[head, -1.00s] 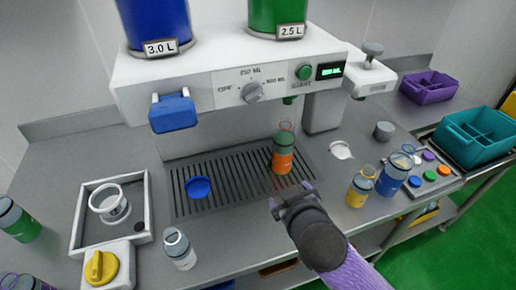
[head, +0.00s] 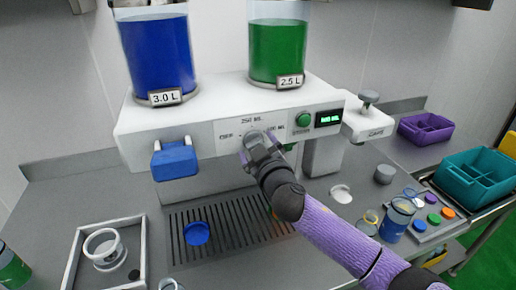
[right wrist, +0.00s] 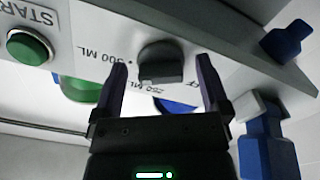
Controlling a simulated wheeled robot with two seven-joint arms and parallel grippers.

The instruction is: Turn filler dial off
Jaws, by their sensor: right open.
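The grey filler dial (right wrist: 160,62) sits on the white front panel of the filler (head: 222,140). In the right wrist view it lies between the fingertips of my right gripper (right wrist: 161,70), with a gap visible on both sides. The gripper is open and not closed on the dial. The labels 500 ML and 250 ML show near the dial; I cannot clearly tell which mark it points to. In the head view my right gripper (head: 260,146) is in front of the panel and hides the dial. My left gripper is not in view.
A green start button (head: 303,119) and a lit display (head: 329,118) are right of the dial. A blue lever block (head: 172,160) juts out at left. Blue (head: 155,52) and green (head: 277,45) tanks stand on top.

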